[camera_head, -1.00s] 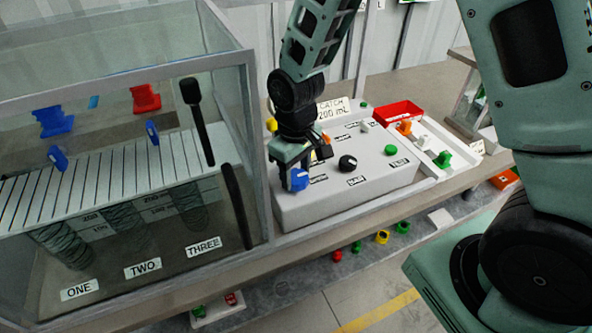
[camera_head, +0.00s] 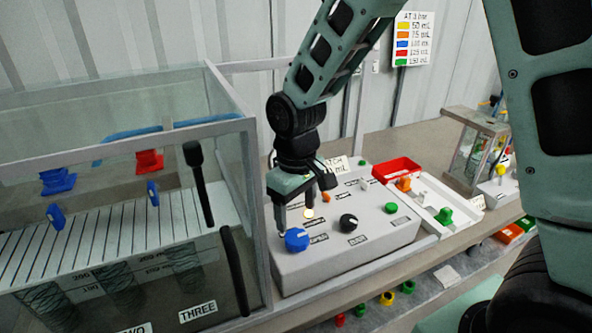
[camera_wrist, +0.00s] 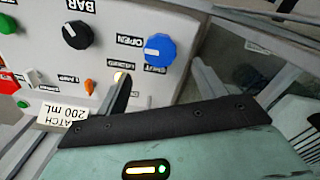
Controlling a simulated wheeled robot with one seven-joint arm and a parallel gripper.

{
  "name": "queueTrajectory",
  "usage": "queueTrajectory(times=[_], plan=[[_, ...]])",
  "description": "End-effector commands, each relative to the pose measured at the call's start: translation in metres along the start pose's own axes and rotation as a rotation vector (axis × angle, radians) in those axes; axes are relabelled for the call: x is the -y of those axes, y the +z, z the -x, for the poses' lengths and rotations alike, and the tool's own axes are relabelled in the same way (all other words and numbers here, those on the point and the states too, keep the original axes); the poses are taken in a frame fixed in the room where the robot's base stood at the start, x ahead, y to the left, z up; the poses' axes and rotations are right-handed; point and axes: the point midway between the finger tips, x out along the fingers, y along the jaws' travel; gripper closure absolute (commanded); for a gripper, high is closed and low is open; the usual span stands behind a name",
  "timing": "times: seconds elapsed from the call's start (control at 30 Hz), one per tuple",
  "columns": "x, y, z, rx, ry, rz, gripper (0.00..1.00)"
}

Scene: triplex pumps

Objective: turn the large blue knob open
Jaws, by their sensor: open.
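The large blue knob (camera_head: 297,240) sits at the front left corner of the white control box (camera_head: 380,238), with a pale mark on its top. In the wrist view the blue knob (camera_wrist: 159,48) shows whole, between an OPEN label (camera_wrist: 130,41) and a SHUT label (camera_wrist: 155,69). My gripper (camera_head: 304,215) is open and empty above the box, just behind the knob. Its fingers are not around the knob. In the wrist view my gripper (camera_wrist: 162,88) has its fingers spread below the knob. Whether a fingertip touches the box is unclear.
A black knob (camera_head: 348,222) and a glowing pale lamp (camera_head: 308,213) are close by on the box. A glass tank (camera_head: 258,200) stands directly left. A red tray (camera_head: 397,170) and a green part (camera_head: 444,216) are to the right.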

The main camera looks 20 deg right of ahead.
Motion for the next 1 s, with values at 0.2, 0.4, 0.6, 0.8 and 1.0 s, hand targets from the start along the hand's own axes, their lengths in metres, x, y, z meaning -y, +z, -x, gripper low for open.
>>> queueTrajectory(times=[0.2, 0.4, 0.6, 0.8, 1.0], plan=[[0.000, -0.001, 0.053, -0.007, 0.001, 0.000, 0.30], [0.000, -0.001, 0.089, -0.005, 0.001, -0.001, 0.30], [0.000, -0.001, 0.106, -0.002, 0.000, -0.001, 0.30], [0.000, 0.000, 0.108, -0.001, 0.000, -0.001, 0.30], [0.000, 0.000, 0.108, 0.000, 0.000, -0.001, 0.30]])
